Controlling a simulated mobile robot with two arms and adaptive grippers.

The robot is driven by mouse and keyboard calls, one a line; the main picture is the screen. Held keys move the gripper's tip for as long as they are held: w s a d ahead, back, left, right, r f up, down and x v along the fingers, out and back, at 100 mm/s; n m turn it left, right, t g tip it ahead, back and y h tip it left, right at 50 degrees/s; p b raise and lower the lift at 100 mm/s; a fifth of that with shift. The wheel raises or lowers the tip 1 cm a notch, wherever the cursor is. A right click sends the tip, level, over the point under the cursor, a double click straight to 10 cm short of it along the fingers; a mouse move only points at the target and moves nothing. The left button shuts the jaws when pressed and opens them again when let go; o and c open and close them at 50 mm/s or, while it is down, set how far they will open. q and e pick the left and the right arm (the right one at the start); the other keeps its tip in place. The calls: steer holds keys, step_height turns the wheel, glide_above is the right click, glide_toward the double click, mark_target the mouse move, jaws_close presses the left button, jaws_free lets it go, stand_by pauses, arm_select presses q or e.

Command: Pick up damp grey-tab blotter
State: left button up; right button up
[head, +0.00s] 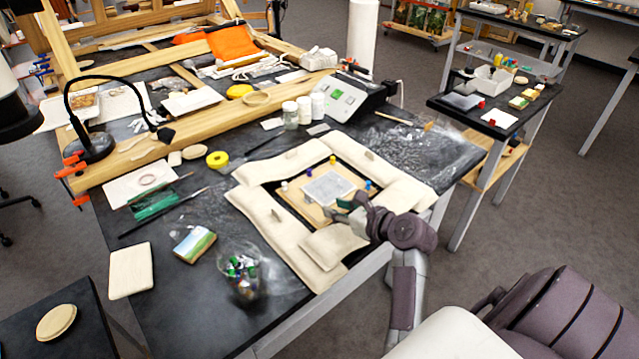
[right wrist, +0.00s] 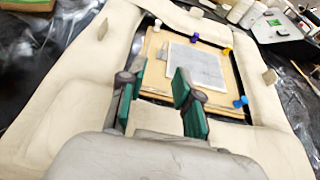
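A speckled grey rectangular sheet (head: 328,188), which I take as the blotter, lies flat on a tan panel (head: 292,195) inside a ring of cream pads. It also shows in the right wrist view (right wrist: 200,66). My right gripper (head: 351,207) is over the near side of the panel, just short of the sheet. In the right wrist view its green-padded fingers (right wrist: 158,92) stand apart with nothing held between them. The sheet lies beyond the fingertips. My left gripper is not in view.
Cream pads (head: 297,241) with small upright tabs surround the panel. Small white, yellow and blue pegs stand at the panel's edges. White-capped jars (head: 304,110) and a grey device (head: 350,97) stand behind. A clear jar (head: 243,270) stands front left.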

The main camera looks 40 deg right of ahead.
mark_target(311, 197)
steer(key=x, duration=0.4)
steer(key=shift+w, duration=0.15)
steer(key=shift+x, duration=1.2)
steer(key=shift+w+f, duration=0.15)
steer(key=x, duration=0.4)
steer(key=shift+w+d, duration=0.1)
steer(key=shift+d, duration=0.25)
steer(key=shift+w+f, duration=0.25)
steer(key=shift+w, duration=0.2)
steer(key=shift+s+r, duration=0.1)
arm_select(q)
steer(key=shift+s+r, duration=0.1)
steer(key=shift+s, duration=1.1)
arm_select(e)
jaws_close()
